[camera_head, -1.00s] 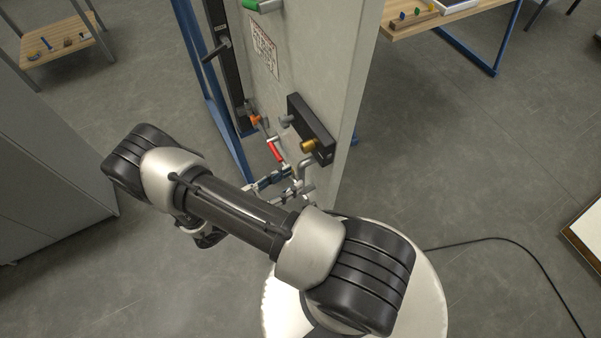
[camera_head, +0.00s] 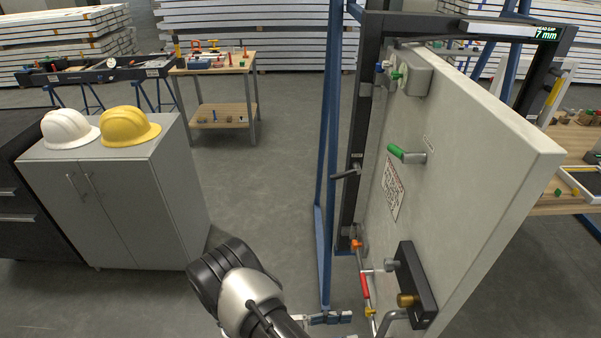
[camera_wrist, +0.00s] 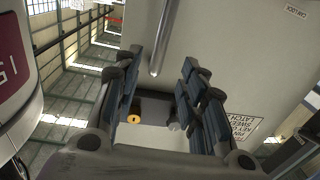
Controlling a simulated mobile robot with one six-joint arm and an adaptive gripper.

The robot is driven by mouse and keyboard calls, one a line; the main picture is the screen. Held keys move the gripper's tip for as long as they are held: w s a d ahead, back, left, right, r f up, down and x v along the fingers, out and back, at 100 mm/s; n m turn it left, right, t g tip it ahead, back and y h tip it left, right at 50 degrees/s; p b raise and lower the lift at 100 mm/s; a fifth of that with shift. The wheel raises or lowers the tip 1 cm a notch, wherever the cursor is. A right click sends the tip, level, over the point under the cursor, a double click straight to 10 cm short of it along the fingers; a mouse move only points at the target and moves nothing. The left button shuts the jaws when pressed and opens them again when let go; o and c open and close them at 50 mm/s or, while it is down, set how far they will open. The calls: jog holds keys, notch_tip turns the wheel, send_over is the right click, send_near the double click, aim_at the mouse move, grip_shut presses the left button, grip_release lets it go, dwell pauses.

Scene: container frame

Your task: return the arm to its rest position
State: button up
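My arm (camera_head: 245,290) shows at the bottom of the head view, its black and silver joint left of the pale panel. Only a small part of my gripper (camera_head: 328,318) shows there, low beside the panel's lower left edge. In the wrist view my gripper (camera_wrist: 162,100) has its two dark padded fingers spread apart, with nothing held between them. A grey bar (camera_wrist: 166,38) hangs into the upper gap between the fingers; I cannot tell its distance. A brass knob (camera_wrist: 134,117) shows beyond the gap.
The pale panel (camera_head: 455,160) stands angled out from its dark frame. It carries a green handle (camera_head: 405,155), a black block (camera_head: 415,285) and a red-sleeved lever (camera_head: 365,286). A grey cabinet (camera_head: 115,205) with two helmets stands left. Open floor (camera_head: 265,185) lies between.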

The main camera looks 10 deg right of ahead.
jog(key=w+a+r+n+t+y, duration=0.15)
jog(key=w+r+t+y, duration=0.25)
jog(key=w, duration=0.6)
jog(key=w+a+r+n+t+y, duration=0.1)
jog(key=w+a+r+t+y, duration=0.25)
jog(key=w, duration=0.65)
jog(key=w+a+r+n+t+y, duration=0.2)
jog(key=w+a+r+y, duration=0.15)
jog(key=r, duration=0.45)
jog(key=w+a+r+n+t+y, duration=0.25)
jog(key=r+y, duration=0.25)
jog(key=r, duration=0.3)
jog(key=s+a+r+n+g+y, duration=0.2)
jog(key=s+r+n+y, duration=0.4)
jog(key=s+r, duration=0.6)
jog(key=s+d+f+n+g+h, duration=0.1)
jog(key=s+d, duration=0.4)
jog(key=s, duration=0.7)
jog(key=s+d+f+n+g+h, duration=0.1)
jog(key=s+d+n+g+h, duration=0.1)
jog(key=s, duration=1)
jog(key=d+n+h, duration=0.1)
jog(key=d+n, duration=0.1)
jog(key=d, duration=0.1)
jog(key=shift+f+n+g, duration=0.2)
jog(key=shift+n+g, duration=0.2)
